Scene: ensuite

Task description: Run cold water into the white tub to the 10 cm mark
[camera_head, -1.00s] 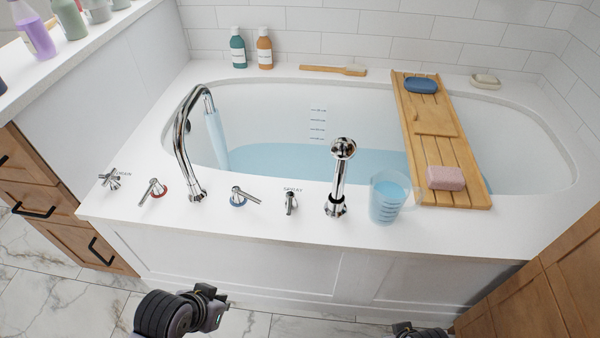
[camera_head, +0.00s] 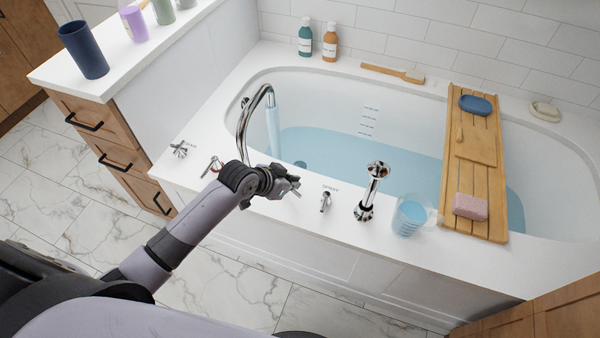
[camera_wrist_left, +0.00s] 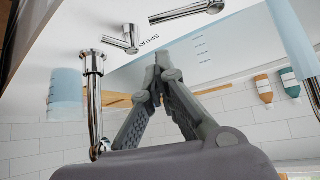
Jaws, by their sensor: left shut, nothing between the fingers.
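The white tub (camera_head: 350,92) holds blue water (camera_head: 400,150). A stream (camera_head: 272,128) runs into it from the curved chrome spout (camera_head: 243,130). Depth marks (camera_head: 369,118) are on the far inner wall; the water surface is near the lowest one, and their numbers are too small to read. My left gripper (camera_head: 292,185) is over the front deck, right of the spout, and hides most of the cold lever. In the left wrist view its fingers (camera_wrist_left: 158,68) are shut and empty, close to the chrome lever (camera_wrist_left: 188,11). Touching or apart, I cannot tell. My right gripper is out of view.
The red-ringed lever (camera_head: 212,166) and a cross handle (camera_head: 180,148) are left of the gripper. The spray knob (camera_head: 325,201), hand shower (camera_head: 370,185) and clear jug (camera_head: 408,218) stand to its right. A wooden board (camera_head: 456,185) spans the tub.

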